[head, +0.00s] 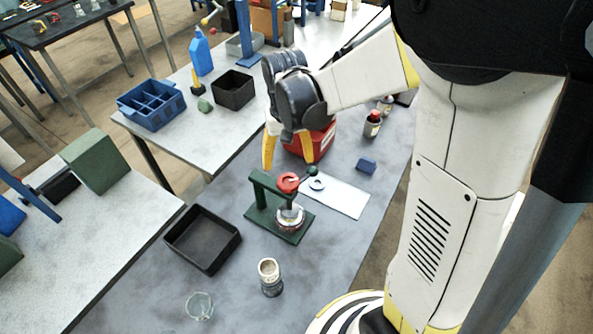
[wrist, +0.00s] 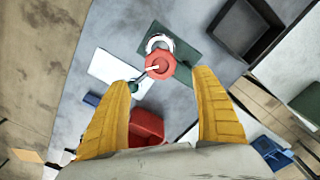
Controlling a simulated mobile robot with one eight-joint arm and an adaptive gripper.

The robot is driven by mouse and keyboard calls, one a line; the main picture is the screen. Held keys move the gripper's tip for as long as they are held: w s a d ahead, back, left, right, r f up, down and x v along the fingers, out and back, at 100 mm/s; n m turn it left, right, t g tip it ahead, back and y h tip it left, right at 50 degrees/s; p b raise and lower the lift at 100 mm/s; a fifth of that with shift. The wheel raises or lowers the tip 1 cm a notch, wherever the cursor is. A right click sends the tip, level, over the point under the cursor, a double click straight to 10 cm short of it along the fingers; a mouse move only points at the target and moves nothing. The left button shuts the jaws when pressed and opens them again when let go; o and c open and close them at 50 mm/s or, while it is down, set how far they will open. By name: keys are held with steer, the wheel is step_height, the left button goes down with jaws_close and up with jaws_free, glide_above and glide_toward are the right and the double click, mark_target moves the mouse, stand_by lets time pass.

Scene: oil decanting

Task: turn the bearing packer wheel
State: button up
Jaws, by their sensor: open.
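The bearing packer stands on the grey table, with a green base and post (head: 262,192) and a red wheel (head: 288,182) on top. A silver cup-like part (head: 291,216) sits under the wheel on the base. In the wrist view the red wheel (wrist: 160,66) lies ahead of and between the fingers, with a dark green knob (wrist: 134,87) on a short arm beside it. My gripper (head: 282,150) is open, its yellow fingers pointing down behind the packer, apart from the wheel. It also shows in the wrist view (wrist: 163,85) with nothing between the fingers.
A white sheet (head: 340,195) with a pale ring lies right of the packer. A black tray (head: 203,239), a metal cylinder (head: 270,276) and a clear glass (head: 200,305) stand nearer. A red bin (head: 322,141) is close behind my gripper. A blue block (head: 366,166) lies right.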

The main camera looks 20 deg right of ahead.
mark_target(288, 180)
step_height(288, 180, down, 9)
steer(key=shift+r+b, duration=0.1)
steer(key=shift+b, duration=0.45)
steer(key=c, duration=1.2)
steer(key=o, duration=1.2)
step_height(288, 180, up, 12)
